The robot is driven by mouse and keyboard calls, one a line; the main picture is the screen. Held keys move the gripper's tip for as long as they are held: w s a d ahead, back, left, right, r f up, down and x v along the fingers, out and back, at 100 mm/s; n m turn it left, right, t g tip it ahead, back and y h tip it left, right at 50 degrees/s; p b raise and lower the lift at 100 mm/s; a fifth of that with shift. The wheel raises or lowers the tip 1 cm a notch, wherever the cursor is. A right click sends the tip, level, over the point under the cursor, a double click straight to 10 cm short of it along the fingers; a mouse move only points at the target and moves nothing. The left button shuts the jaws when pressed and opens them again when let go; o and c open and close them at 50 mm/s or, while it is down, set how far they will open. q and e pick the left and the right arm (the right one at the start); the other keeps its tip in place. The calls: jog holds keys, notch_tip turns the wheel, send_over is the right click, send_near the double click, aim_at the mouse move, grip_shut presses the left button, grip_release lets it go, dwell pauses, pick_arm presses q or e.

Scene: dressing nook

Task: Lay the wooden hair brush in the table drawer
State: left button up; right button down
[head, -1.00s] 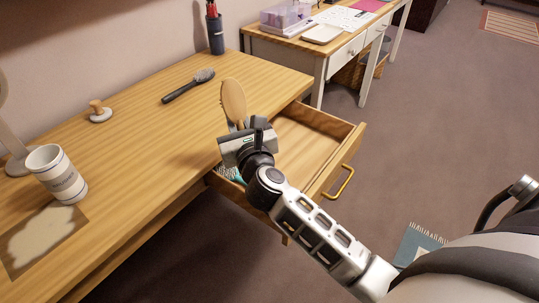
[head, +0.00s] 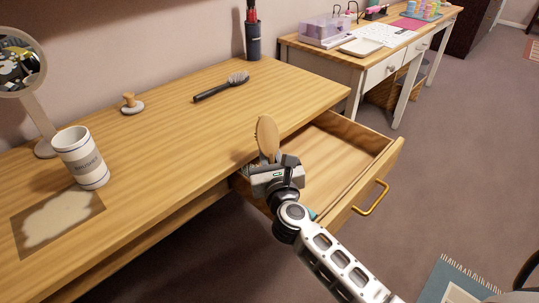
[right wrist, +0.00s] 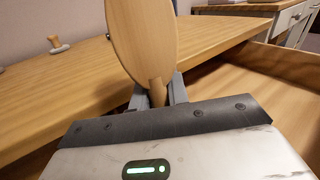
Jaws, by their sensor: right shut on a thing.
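The wooden hair brush (head: 267,137) stands upright in my right gripper (head: 268,162), its oval head up. In the right wrist view the brush (right wrist: 143,38) rises from between the two fingers of the gripper (right wrist: 158,95), which are shut on its handle. The table drawer (head: 341,160) is pulled out, its pale wooden inside mostly bare in the part I see. The gripper is over the left part of the drawer, near the table's front edge, and hides that part. My left gripper is not in view.
A dark holder (head: 253,41) stands at the back. The drawer's yellow handle (head: 371,198) juts out in front.

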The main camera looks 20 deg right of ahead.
jog(key=shift+f, duration=0.15)
jog(key=c, duration=1.4)
grip_release()
jog(key=shift+o, duration=0.2)
